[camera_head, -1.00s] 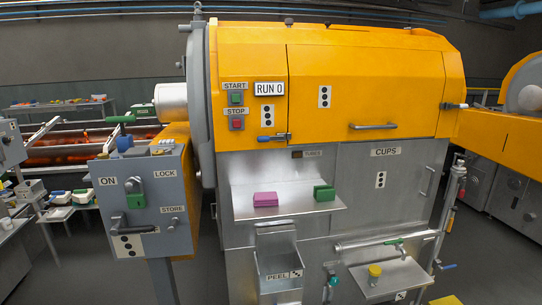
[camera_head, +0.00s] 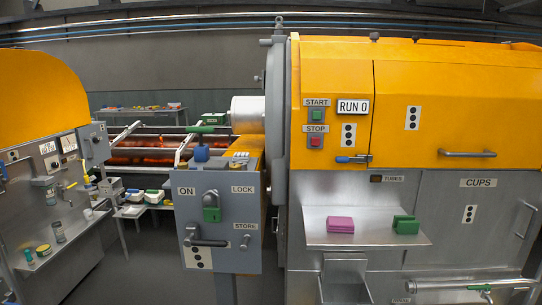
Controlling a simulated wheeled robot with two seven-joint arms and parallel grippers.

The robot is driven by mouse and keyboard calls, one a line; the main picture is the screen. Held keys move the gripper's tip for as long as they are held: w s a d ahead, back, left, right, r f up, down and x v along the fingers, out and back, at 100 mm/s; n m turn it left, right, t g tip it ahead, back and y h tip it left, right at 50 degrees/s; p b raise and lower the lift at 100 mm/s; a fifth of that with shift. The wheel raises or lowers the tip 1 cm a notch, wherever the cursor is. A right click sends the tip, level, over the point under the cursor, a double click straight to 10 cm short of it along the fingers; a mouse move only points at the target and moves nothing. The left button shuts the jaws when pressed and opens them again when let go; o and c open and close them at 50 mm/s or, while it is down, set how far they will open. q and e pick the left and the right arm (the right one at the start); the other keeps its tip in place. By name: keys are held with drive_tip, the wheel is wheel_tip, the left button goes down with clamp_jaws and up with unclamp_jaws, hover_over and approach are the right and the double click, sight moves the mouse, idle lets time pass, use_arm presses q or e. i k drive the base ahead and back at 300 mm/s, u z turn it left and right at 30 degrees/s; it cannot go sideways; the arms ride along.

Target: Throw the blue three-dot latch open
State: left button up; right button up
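The blue-handled latch (camera_head: 346,159) sits on the yellow front of the extractor, at the lower left corner of the large yellow door (camera_head: 450,110). It lies level, with its blue grip to the left and its metal end at the door's edge. A three-dot label (camera_head: 348,134) is just above it. The door looks closed and carries its own three-dot label (camera_head: 412,118) and a bar handle (camera_head: 467,153). Neither of my grippers shows in the head view.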

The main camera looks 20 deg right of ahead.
sight(338, 159)
drive_tip(key=u, duration=0.3)
drive_tip(key=i, duration=0.85)
drive_tip(key=z, duration=0.6)
drive_tip(key=i, duration=0.7)
drive_tip(key=z, duration=0.65)
